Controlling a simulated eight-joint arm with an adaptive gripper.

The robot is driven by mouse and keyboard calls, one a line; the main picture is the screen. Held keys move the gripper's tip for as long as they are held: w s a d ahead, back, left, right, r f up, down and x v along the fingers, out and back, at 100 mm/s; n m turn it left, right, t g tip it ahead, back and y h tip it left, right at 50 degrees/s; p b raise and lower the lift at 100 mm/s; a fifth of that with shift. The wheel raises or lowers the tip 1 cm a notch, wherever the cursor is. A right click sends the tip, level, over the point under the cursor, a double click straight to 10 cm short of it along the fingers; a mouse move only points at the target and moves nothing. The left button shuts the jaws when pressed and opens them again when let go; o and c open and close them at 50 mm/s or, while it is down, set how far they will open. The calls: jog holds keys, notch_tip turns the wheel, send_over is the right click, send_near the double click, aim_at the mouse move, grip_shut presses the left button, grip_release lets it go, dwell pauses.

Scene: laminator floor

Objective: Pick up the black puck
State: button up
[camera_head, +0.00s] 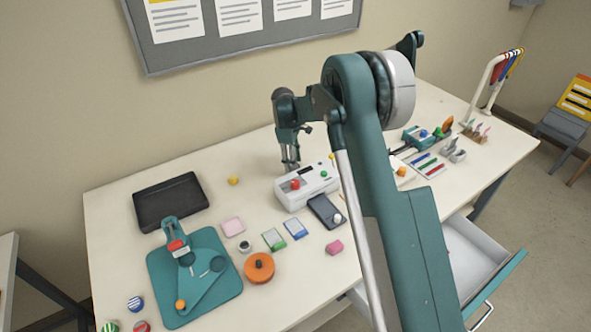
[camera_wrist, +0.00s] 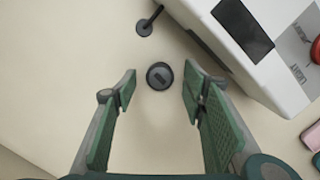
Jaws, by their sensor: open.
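The black puck (camera_wrist: 160,75) is a small dark round piece with a slot-like mark on top. It lies on the pale tabletop in the wrist view, between the tips of my gripper (camera_wrist: 160,82). The green ribbed fingers are spread, with clear space on both sides of the puck; I see no contact. In the head view my gripper (camera_head: 290,160) points down at the back of the table, behind the white machine. I cannot make out the puck there.
The white machine (camera_head: 308,184) stands close by; in the wrist view its body (camera_wrist: 255,45) is right of the fingers. A dark round-ended stalk (camera_wrist: 146,26) lies beyond the puck. A black tray (camera_head: 170,201) and yellow piece (camera_head: 233,181) are left. Table left of the puck is bare.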

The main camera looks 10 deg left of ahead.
jog(key=shift+d+f, duration=0.1)
jog(key=shift+f, duration=0.45)
jog(key=c, duration=1)
